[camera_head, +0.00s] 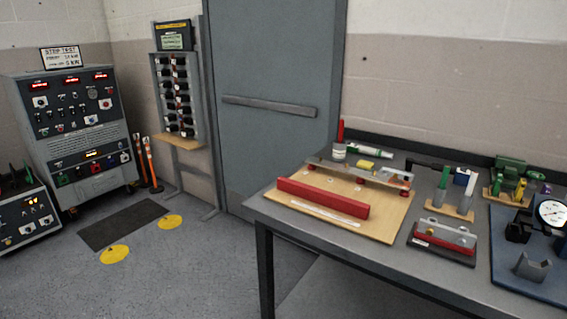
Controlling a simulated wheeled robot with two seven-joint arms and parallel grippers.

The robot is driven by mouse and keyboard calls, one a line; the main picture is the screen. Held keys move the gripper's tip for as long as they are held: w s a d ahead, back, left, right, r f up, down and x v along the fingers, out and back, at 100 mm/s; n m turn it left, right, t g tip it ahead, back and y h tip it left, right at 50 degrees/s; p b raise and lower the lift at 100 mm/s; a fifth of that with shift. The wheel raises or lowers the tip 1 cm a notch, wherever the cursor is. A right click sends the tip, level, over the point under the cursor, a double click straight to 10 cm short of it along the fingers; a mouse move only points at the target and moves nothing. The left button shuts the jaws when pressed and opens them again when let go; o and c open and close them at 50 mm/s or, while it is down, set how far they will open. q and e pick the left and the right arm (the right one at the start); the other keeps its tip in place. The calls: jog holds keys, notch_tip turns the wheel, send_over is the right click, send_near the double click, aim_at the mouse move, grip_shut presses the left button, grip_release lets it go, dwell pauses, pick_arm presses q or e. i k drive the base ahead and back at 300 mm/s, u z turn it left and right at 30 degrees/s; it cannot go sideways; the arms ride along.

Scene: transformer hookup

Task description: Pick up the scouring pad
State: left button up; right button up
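A small yellow block (366,164), which looks like the scouring pad, lies toward the back of the workbench (262,208). It is just behind the metal bar on the wooden board and right of a small white jar. It is too small to make out its texture. Neither of my grippers shows in the head view, so their state and distance from the pad cannot be seen.
A wooden board (393,228) with a red bar (322,197) and a metal bar (345,172) lies in front of the pad. A white jar (339,152), a red marker (340,131) and a green-and-white tube (368,152) are near it. Fixtures crowd the bench's right side.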

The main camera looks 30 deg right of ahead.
aim_at(364, 165)
jog(key=u, duration=0.25)
jog(key=i, duration=3.9)
jog(key=z, duration=2.75)
jog(key=i, duration=1.6)
jog(key=z, duration=2.7)
